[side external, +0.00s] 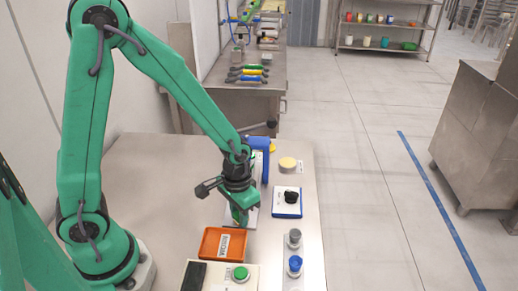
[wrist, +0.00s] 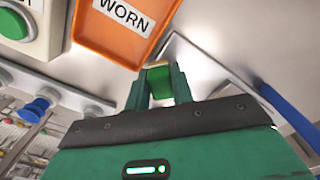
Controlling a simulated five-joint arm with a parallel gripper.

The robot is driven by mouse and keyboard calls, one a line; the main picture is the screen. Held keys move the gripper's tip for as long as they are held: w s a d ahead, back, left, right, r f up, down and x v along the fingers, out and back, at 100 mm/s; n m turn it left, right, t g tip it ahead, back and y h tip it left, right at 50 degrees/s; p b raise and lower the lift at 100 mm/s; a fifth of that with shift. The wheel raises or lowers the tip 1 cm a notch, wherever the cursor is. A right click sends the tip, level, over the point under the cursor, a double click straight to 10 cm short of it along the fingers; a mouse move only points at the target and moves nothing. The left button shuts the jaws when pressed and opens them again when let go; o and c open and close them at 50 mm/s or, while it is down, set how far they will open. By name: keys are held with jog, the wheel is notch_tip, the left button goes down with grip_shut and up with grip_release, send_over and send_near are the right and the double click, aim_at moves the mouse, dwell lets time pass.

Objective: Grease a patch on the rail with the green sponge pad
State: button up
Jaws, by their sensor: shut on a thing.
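My gripper (side external: 240,217) points down over the steel table, just behind the orange tray. In the wrist view, my gripper (wrist: 160,80) is shut on the green sponge pad (wrist: 159,82), whose tan edge shows between the fingers. In the side view the fingers hide most of the pad. A pale flat surface (side external: 251,217) lies under and beside the fingertips; I cannot tell whether the pad touches it. I cannot pick out the rail with certainty, nor any greased patch.
An orange tray (side external: 209,245) marked WORN stands in front, also in the wrist view (wrist: 95,28). Beside it are a green button (side external: 240,272), a blue knob (side external: 295,263) and a grey knob (side external: 294,237). A blue upright (side external: 267,165) and a black knob (side external: 291,197) stand behind and right.

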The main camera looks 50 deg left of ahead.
jog(key=shift+w+a, duration=1)
jog(key=shift+a, duration=0.05)
jog(key=shift+w+a+f, duration=0.4)
jog(key=shift+w+a, duration=0.95)
jog(key=s+d, duration=0.4)
jog(key=shift+s+d, duration=0.4)
jog(key=shift+s, duration=0.1)
jog(key=shift+s+a, duration=0.25)
jog(key=shift+a, duration=0.05)
jog(key=shift+w+a, duration=0.15)
jog(key=shift+a, duration=0.1)
jog(key=shift+w+a, duration=2.15)
jog(key=shift+w, duration=0.1)
jog(key=shift+s+d, duration=2.4)
jog(key=shift+r, duration=4.05)
